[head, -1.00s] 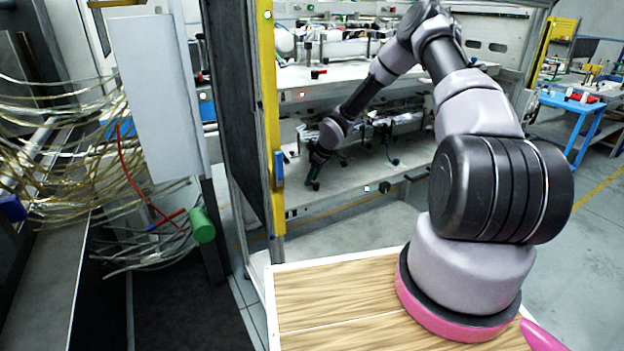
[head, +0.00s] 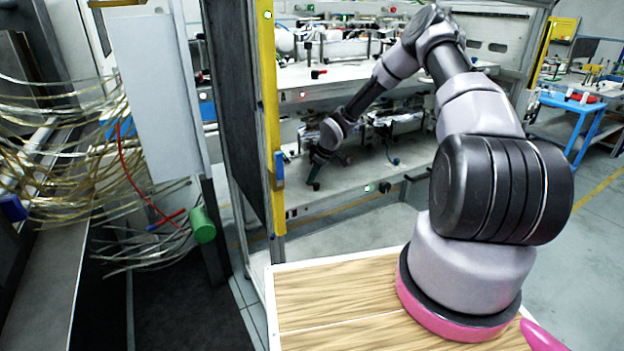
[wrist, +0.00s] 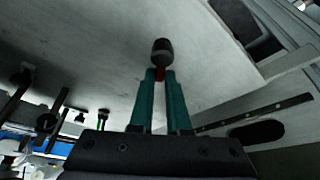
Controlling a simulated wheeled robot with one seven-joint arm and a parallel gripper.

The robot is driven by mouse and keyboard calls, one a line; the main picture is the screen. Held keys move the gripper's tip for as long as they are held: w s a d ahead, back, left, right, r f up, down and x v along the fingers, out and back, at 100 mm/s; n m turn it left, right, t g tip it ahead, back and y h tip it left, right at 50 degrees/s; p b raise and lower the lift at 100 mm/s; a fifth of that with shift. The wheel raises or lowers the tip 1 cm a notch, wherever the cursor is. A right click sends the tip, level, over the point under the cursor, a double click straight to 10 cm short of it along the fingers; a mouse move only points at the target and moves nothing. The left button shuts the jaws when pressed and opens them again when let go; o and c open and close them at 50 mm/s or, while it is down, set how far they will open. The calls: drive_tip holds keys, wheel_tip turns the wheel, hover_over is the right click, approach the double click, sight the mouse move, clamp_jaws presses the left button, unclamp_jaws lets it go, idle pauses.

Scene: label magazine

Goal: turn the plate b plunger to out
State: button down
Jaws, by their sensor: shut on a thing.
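The knob shows beyond the fingertips. In the head view my gripper (head: 314,178) is low over the lower shelf, and the plunger there is too small and covered to make out. I cannot read any plate label or tell the plunger's turned position.
The lower shelf (head: 350,182) carries metal mechanisms behind my gripper. A black knob (head: 384,188) sits on its front edge. A yellow post (head: 268,120) stands at the left. The wrist view shows a dark slot (wrist: 258,131) at right and several dark knobs at left.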

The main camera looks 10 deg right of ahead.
drive_tip(key=shift+s+a+n+g+y, duration=0.15)
drive_tip(key=shift+n+g, duration=0.3)
drive_tip(key=shift+n, duration=0.8)
drive_tip(key=shift+s+n+g+y, duration=0.2)
drive_tip(key=shift+n+g, duration=0.25)
drive_tip(key=shift+n, duration=0.8)
drive_tip(key=c, duration=0.9)
unclamp_jaws()
drive_tip(key=shift+r, duration=0.15)
drive_tip(key=d, duration=0.4)
drive_tip(key=s+d, duration=0.1)
drive_tip(key=d, duration=0.3)
drive_tip(key=s+d, duration=0.1)
drive_tip(key=d, duration=0.3)
drive_tip(key=shift+s+d+r, duration=0.15)
drive_tip(key=shift+s+r, duration=0.1)
drive_tip(key=shift+r, duration=0.15)
